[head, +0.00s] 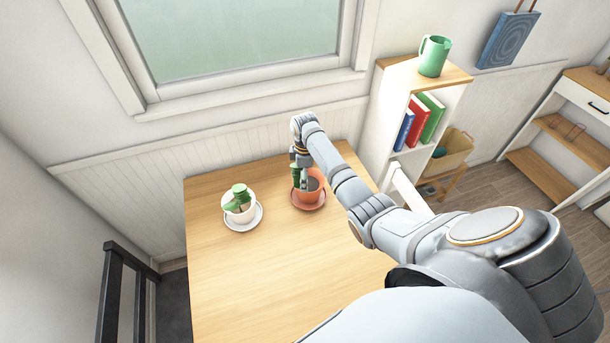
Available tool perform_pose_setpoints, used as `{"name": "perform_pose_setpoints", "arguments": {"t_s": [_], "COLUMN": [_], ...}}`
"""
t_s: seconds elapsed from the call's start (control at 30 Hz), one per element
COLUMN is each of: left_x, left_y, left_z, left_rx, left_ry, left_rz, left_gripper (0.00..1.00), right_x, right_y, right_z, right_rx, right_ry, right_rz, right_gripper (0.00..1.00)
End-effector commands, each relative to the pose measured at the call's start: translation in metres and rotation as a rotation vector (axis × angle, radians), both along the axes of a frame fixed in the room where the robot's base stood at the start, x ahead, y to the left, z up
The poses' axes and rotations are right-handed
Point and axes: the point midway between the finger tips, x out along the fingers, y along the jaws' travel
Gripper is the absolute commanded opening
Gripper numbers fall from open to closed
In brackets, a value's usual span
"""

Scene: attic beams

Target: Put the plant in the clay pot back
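The clay pot (316,194) is orange-brown and stands upright on a matching saucer (309,207) on the wooden table, toward its back edge. A green plant (295,172) shows at the pot's left side, partly covered by my gripper; dark soil shows at the right of the pot's opening. My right gripper (303,180) reaches in from the right and points down at the plant and the pot's opening. Its fingers are small and overlap the plant, so I cannot tell whether they are closed on it. My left gripper is out of view.
A white pot (241,215) with a green plant stands on a white saucer (246,224) to the left. The table's front (255,285) is clear. A white shelf (388,115) with books and a green jug (434,56) stands behind right. A dark chair (112,285) is at left.

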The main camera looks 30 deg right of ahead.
Motion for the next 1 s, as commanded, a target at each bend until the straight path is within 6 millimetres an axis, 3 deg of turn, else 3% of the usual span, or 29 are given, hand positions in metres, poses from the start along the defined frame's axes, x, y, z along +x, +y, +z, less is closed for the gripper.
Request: {"name": "perform_pose_setpoints", "arguments": {"t_s": [0.43, 0.47, 0.53, 0.87, 1.0], "left_x": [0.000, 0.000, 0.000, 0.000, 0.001], "left_y": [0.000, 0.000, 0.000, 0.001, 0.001], "left_z": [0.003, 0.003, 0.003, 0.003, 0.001], "left_rx": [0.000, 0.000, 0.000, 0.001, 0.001], "left_ry": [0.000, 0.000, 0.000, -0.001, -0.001], "left_rz": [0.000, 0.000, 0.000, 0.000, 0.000], "left_gripper": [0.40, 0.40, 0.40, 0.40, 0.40], "right_x": [0.002, 0.001, 0.001, 0.001, 0.002], "right_y": [0.000, 0.000, 0.000, 0.000, -0.001], "right_z": [-0.009, -0.010, -0.009, -0.009, 0.000], "right_rx": [0.000, -0.001, -0.001, -0.001, -0.002], "right_ry": [-0.007, -0.004, -0.004, -0.004, -0.007], "right_rz": [0.000, 0.000, 0.000, 0.000, 0.000], "right_gripper": [0.23, 0.91, 1.00, 1.00, 1.00]}}
